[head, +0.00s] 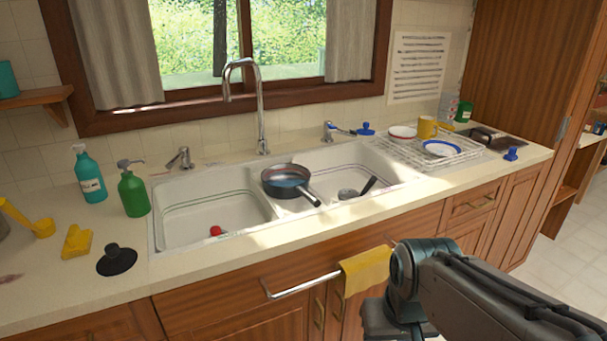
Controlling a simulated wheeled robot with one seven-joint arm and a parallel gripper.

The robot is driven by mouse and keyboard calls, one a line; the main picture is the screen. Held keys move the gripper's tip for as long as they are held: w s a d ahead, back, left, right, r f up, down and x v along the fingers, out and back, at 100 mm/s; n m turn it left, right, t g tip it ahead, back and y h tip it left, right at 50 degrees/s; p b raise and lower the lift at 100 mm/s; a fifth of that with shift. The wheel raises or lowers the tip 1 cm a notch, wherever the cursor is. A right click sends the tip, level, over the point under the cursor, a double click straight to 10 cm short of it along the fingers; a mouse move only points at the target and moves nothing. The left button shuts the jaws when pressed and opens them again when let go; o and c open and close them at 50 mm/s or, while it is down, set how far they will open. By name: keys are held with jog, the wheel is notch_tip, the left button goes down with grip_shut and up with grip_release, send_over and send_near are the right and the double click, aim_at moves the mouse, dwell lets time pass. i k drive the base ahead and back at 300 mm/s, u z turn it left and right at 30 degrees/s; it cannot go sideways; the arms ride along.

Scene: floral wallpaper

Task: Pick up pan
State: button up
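A dark metal pan (286,181) sits at the divider between the two basins of the white sink (180,243). Its inside looks bluish and its dark handle points down and to the right, toward the front edge of the sink. I cannot tell exactly what it rests on. My arm is at the lower right, in front of the counter and well apart from the pan. The end of my arm runs low in the picture and I cannot make out my gripper's fingers.
A tall faucet (259,105) stands behind the pan. A ladle (357,190) lies in the right basin and a red object (216,231) in the left. Soap bottles (133,193) stand at left. A dish rack (425,153) is at right. A yellow towel (367,270) hangs in front.

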aim_at(283, 181)
jog(key=u, duration=0.45)
jog(key=i, duration=0.95)
jog(key=u, duration=0.85)
